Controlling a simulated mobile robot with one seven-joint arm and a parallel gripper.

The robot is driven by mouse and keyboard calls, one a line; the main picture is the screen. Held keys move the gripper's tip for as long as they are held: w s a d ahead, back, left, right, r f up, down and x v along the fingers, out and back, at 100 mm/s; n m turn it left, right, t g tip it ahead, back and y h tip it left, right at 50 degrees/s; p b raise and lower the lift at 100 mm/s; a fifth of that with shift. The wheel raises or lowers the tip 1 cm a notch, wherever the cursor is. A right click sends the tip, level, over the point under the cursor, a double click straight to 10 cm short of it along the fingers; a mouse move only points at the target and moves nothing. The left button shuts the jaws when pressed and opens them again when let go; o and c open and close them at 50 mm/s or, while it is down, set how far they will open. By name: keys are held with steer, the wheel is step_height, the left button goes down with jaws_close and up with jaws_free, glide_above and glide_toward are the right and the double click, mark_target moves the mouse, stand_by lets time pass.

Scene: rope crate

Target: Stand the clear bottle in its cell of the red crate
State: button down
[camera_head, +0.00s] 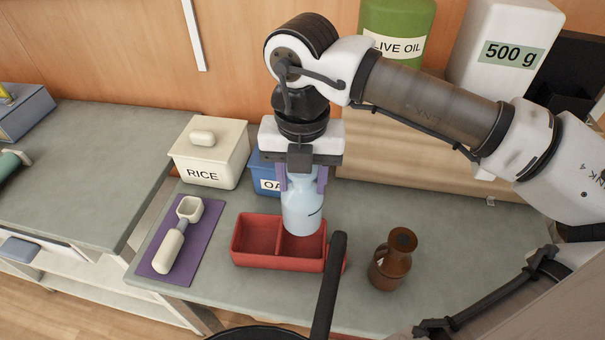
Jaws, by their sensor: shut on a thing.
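The clear bottle (302,212) is pale bluish and hangs upright below my gripper (303,176). My gripper points down and its purple fingers are shut on the bottle's upper part. The red crate (264,262) is on the grey counter below, with a divider between a left and a right cell. The left cell looks empty. The bottle's lower end is over or in the right cell. I cannot tell how deep it is or whether it touches the crate. The bottle hides part of the right cell.
A brown jug (391,262) stands right of the crate. A scoop (178,238) lies on a purple mat (152,262) at left. A white RICE box (208,158) and a blue box (262,172) stand behind. A black curved bar (327,290) crosses in front of the crate.

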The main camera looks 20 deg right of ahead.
mark_target(303, 200)
steer(key=shift+b, duration=0.45)
step_height(303, 200, down, 5)
steer(key=b, duration=0.5)
steer(key=shift+f+b, duration=0.3)
steer(key=shift+b, duration=0.6)
stand_by(0.4)
steer(key=shift+f+b, duration=2.8)
steer(key=shift+b, duration=0.15)
stand_by(1.9)
stand_by(0.3)
steer(key=c, duration=0.7)
jaws_free()
